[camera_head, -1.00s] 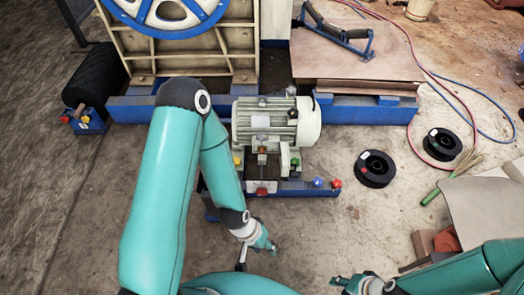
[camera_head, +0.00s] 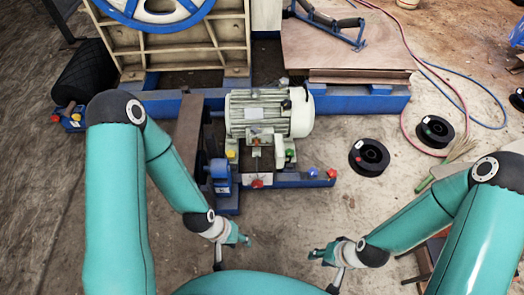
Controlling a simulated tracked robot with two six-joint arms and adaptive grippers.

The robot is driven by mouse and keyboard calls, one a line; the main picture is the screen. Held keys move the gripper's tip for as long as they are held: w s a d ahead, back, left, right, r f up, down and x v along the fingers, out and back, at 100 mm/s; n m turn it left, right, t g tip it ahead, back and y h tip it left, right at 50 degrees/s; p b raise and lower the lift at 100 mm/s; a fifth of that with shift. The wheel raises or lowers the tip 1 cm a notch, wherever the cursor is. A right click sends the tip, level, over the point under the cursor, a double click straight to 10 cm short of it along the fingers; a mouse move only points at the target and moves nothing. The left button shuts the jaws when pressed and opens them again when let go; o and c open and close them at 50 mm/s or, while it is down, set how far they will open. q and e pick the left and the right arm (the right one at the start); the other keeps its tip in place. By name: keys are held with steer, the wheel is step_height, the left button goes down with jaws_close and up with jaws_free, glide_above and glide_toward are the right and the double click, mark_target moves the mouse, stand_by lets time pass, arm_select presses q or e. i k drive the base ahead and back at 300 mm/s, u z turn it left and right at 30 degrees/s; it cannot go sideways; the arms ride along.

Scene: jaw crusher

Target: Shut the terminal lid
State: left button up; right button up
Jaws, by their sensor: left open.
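The cream-grey motor (camera_head: 268,112) lies on the blue frame, ahead of my grippers. Small parts with yellow, green and red pieces (camera_head: 257,152) show on its near side. I cannot tell which part is the terminal lid, or how far open it stands. My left gripper (camera_head: 235,254) is open and empty, low over the floor on the near side of the motor. My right gripper (camera_head: 323,271) is further right and nearer, with its fingers spread and nothing between them. Both grippers are apart from the motor.
The blue frame (camera_head: 165,104) runs behind the motor, with a nearer rail (camera_head: 300,178) bearing coloured knobs. A blue bearing block (camera_head: 220,178) stands left of the motor. Black spools (camera_head: 369,157) and hoses lie right. Bare floor lies between the grippers.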

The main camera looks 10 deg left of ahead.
mark_target(278, 145)
steer(key=z, duration=0.4)
steer(key=i, duration=0.2)
steer(key=u, duration=2.65)
steer(key=k, duration=1.5)
steer(key=z, duration=0.85)
steer(key=k, duration=0.6)
steer(key=z, duration=0.1)
steer(key=i, duration=2.15)
steer(key=z, duration=0.35)
